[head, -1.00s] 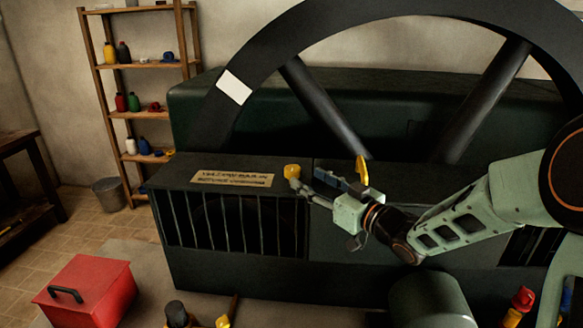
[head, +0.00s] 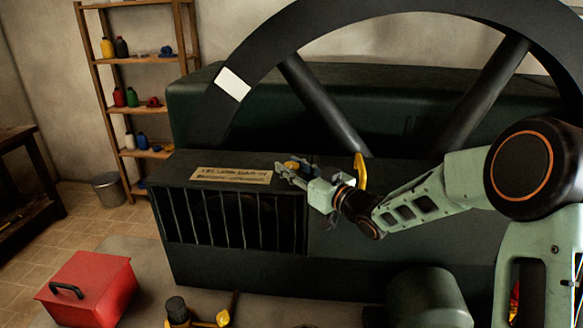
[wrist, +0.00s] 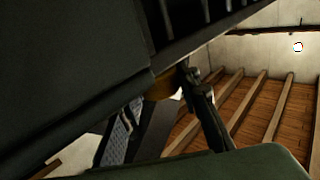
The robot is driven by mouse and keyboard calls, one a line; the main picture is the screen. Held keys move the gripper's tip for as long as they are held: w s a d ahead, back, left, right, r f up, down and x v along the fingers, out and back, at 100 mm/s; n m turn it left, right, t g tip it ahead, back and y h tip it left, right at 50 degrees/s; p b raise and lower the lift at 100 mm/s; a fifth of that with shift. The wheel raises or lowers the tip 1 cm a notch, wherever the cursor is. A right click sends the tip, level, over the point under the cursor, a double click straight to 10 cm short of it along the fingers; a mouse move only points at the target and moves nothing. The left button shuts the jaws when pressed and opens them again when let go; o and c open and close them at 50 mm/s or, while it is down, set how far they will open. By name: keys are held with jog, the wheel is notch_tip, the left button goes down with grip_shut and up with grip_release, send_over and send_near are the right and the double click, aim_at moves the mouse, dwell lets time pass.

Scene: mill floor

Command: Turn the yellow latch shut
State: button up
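A small rounded yellow piece, seemingly the latch (head: 291,164), sits at the top front edge of the dark machine housing (head: 235,220), right of a printed label. My gripper (head: 287,173) is at it and partly covers it in the head view. In the wrist view the latch (wrist: 160,86) shows as an orange-yellow shape beyond and between the two spread fingers of my gripper (wrist: 164,98). The fingers are apart; I cannot tell whether either touches it. A separate upright yellow bar (head: 361,174) stands behind my wrist, near the wheel's spoke.
A large dark spoked wheel (head: 262,52) rises above the housing. The label (head: 231,175) lies on its top. A red toolbox (head: 90,290) and a yellow-and-black object (head: 178,312) are on the floor in front. A shelf (head: 150,62) and bucket (head: 108,189) stand at the left.

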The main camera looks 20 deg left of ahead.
jog(key=c, duration=0.5)
